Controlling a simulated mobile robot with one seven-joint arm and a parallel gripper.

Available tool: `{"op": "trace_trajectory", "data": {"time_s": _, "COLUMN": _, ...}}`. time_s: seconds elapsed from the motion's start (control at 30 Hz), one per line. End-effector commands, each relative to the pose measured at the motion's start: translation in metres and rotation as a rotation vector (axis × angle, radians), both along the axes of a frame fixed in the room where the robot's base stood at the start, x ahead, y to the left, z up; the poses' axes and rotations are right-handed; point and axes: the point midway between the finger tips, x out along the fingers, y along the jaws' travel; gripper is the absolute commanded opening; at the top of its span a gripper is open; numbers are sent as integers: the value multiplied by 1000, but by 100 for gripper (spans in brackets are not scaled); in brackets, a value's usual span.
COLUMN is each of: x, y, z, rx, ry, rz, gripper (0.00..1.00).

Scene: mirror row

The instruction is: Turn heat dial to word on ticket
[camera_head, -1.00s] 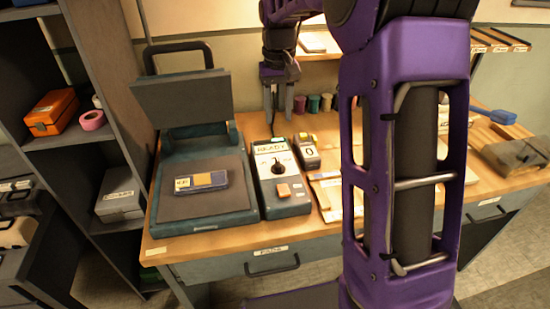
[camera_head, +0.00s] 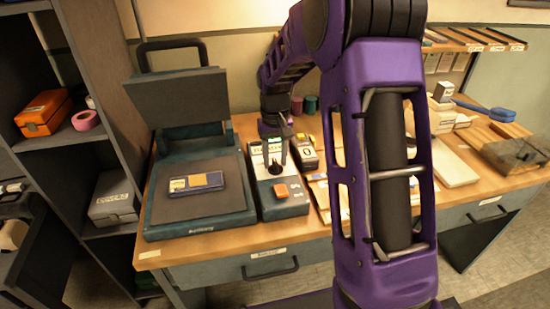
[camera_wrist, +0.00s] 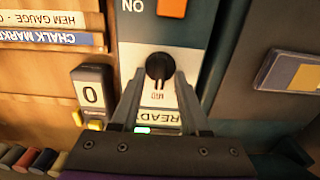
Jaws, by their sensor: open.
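The black heat dial (camera_wrist: 159,68) sits on a white panel of the teal control box (camera_head: 289,210), beside the press. In the wrist view, the open fingers of my gripper (camera_wrist: 160,77) stand on either side of the dial; I cannot tell whether they touch it. In the head view my gripper (camera_head: 277,160) points down over the panel.
The press lid (camera_head: 178,97) is raised at the left. An orange switch (camera_head: 281,190) is on the control box, below the dial. A small counter showing 0 (camera_head: 307,154) stands close at its right. Thread spools (camera_head: 310,104) stand behind.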

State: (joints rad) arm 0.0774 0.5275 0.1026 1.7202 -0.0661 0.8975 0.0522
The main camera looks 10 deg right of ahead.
Motion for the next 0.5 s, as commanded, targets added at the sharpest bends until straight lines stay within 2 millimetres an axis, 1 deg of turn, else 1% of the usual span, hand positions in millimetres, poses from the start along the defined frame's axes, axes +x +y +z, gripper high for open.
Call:
{"op": "trace_trajectory", "data": {"time_s": 0.1, "x": 0, "y": 0, "z": 0, "rx": 0, "ry": 0, "rz": 0, "gripper": 45}}
{"op": "trace_trajectory", "data": {"time_s": 0.13, "x": 0, "y": 0, "z": 0, "rx": 0, "ry": 0, "rz": 0, "gripper": 43}}
{"op": "trace_trajectory", "data": {"time_s": 0.27, "x": 0, "y": 0, "z": 0, "rx": 0, "ry": 0, "rz": 0, "gripper": 20}}
{"op": "trace_trajectory", "data": {"time_s": 0.3, "x": 0, "y": 0, "z": 0, "rx": 0, "ry": 0, "rz": 0, "gripper": 13}}
{"op": "trace_trajectory", "data": {"time_s": 0.37, "x": 0, "y": 0, "z": 0, "rx": 0, "ry": 0, "rz": 0, "gripper": 2}}
{"op": "trace_trajectory", "data": {"time_s": 0.4, "x": 0, "y": 0, "z": 0, "rx": 0, "ry": 0, "rz": 0, "gripper": 0}}
{"op": "trace_trajectory", "data": {"time_s": 0.5, "x": 0, "y": 0, "z": 1, "rx": 0, "ry": 0, "rz": 0, "gripper": 0}}
